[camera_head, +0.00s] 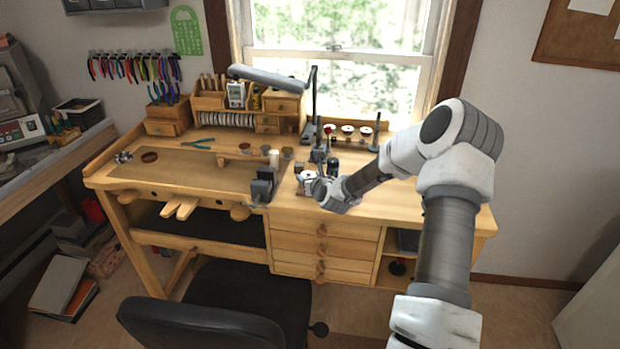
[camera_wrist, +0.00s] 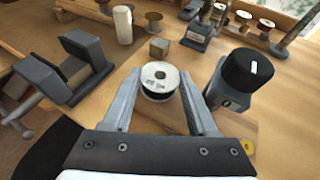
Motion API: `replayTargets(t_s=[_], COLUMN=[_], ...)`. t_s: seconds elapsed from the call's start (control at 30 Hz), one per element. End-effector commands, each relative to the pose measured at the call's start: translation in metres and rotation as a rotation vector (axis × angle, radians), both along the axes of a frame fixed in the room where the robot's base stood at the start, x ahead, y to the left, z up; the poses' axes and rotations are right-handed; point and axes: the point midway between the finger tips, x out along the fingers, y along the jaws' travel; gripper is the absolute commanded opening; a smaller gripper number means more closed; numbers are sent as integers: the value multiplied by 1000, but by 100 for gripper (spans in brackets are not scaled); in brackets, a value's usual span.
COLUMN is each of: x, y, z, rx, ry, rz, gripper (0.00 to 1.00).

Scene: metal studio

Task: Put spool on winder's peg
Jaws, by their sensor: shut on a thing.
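A white spool (camera_wrist: 160,76) with a dark hole in its top sits between the fingertips of my gripper (camera_wrist: 161,84) in the wrist view. The fingers are shut on its sides. In the head view the spool (camera_head: 307,175) shows as a small pale disc beside my gripper (camera_head: 311,181), over the bench's front middle. A grey device with a black knob (camera_wrist: 247,68), likely the winder, stands close to the right finger. It also shows in the head view (camera_head: 333,166). I cannot make out its peg. Whether the spool touches anything below is hidden.
A grey vise (camera_wrist: 82,62) stands left of my gripper. Several spools on a rack (camera_head: 348,131) and a dark post (camera_head: 377,133) stand further back. The bench's right side looks clear.

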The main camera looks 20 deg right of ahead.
Motion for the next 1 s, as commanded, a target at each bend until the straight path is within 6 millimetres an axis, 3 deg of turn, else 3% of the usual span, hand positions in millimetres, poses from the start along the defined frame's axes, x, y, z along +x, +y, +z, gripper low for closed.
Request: replayTargets(t_s=[0.97,1.0], x=[0,0], y=[0,0], z=[-19,-19], rx=[-1,0], ry=[-1,-1], rz=[0,0], gripper=[3,60])
